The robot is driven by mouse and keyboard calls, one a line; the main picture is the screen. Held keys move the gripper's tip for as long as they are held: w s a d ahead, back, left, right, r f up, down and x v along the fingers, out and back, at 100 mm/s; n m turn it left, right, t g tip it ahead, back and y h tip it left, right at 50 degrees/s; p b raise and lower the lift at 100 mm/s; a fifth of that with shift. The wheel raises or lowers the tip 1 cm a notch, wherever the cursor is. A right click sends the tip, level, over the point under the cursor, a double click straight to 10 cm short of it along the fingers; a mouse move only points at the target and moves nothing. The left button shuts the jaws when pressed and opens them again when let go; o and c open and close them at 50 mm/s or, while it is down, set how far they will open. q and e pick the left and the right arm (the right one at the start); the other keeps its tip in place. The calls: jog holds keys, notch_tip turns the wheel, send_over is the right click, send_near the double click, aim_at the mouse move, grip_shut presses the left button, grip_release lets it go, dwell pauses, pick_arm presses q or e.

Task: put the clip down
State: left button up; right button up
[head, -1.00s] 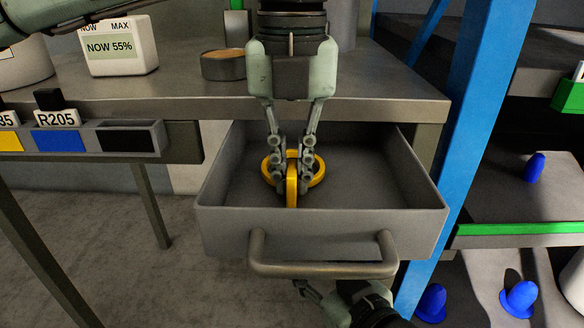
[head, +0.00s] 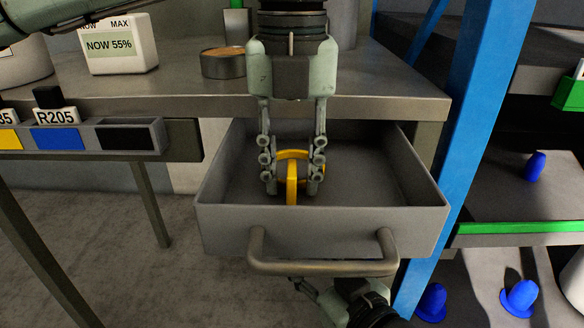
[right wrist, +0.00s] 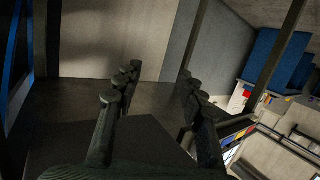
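The yellow clip (head: 291,185), with a ring part and an upright bar, is in the open grey drawer (head: 225,225), seemingly resting on its floor. My left gripper (head: 292,189) reaches down into the drawer. Its fingers are spread on either side of the clip with gaps to the upright bar, and they partly hide the ring. My right gripper (right wrist: 150,90) is open and empty in the right wrist view. In the head view it shows only partly, below the drawer handle (head: 322,268).
The workbench (head: 375,85) above the drawer carries a round tin (head: 222,64) and a white display box (head: 118,45). A label rack (head: 130,138) is at the left. A blue post (head: 468,150) stands close to the drawer's right, beside shelves with blue cones (head: 519,298).

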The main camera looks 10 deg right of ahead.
pick_arm(q)
jog(key=shift+r, duration=0.15)
notch_tip(320, 180, up, 12)
jog(key=p, duration=0.1)
pick_arm(e)
jog(key=s+d+f+g+h, duration=0.2)
jog(key=d+f+g, duration=0.1)
jog(key=d+f, duration=0.2)
jog(key=shift+s+f+g, duration=0.3)
jog(key=shift+f+g, duration=0.1)
jog(key=shift+f, duration=0.45)
